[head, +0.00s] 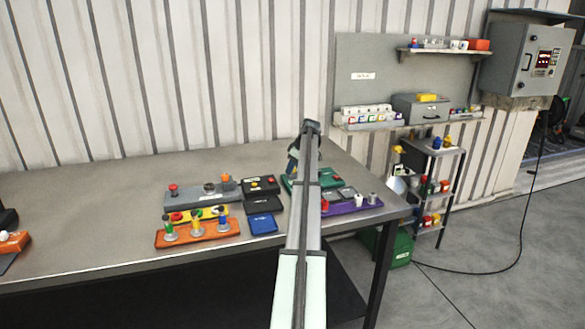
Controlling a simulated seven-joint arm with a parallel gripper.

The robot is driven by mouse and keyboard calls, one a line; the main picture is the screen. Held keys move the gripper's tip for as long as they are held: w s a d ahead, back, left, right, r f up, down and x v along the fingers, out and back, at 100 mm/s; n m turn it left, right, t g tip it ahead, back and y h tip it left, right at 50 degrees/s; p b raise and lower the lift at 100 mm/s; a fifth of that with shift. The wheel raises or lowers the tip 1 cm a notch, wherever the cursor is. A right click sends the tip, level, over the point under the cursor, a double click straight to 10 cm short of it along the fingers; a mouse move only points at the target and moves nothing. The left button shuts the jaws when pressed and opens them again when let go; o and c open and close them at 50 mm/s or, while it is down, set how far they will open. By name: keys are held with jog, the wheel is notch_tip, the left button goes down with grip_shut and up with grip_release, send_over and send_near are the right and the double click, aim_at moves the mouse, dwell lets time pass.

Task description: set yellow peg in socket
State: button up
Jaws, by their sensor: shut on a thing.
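An orange board (212,237) near the front of the bench carries a green-topped peg (169,226), a yellow peg-like piece (196,226) and a blue-topped peg (222,220), each on a pale round base. My gripper (292,168) is over the green board (288,183), right of the orange board. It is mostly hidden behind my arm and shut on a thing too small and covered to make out. A purple board (345,208) to its right carries a red piece (325,206), a white piece (358,200) and a grey piece (373,198). I cannot tell which socket is empty.
A grey board (190,197) with a red button and an orange piece lies behind a yellow strip (205,211). Black boxes (262,187) and a blue box (262,224) lie left of my arm. A shelf cart (440,180) stands at right.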

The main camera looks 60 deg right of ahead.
jog(key=o, duration=1.1)
jog(key=shift+s+a+f, duration=0.15)
jog(key=shift+a+f, duration=0.2)
jog(key=shift+f, duration=0.4)
jog(key=c, duration=0.4)
jog(key=shift+o, duration=0.4)
jog(key=shift+r, duration=0.15)
jog(key=shift+d+r, duration=0.1)
jog(key=shift+r, duration=0.25)
jog(key=shift+o, duration=1.4)
jog(key=shift+d+r, duration=0.1)
jog(key=shift+r, duration=0.5)
jog(key=shift+d+r, duration=0.15)
jog(key=shift+r, duration=3)
jog(key=shift+w, duration=0.25)
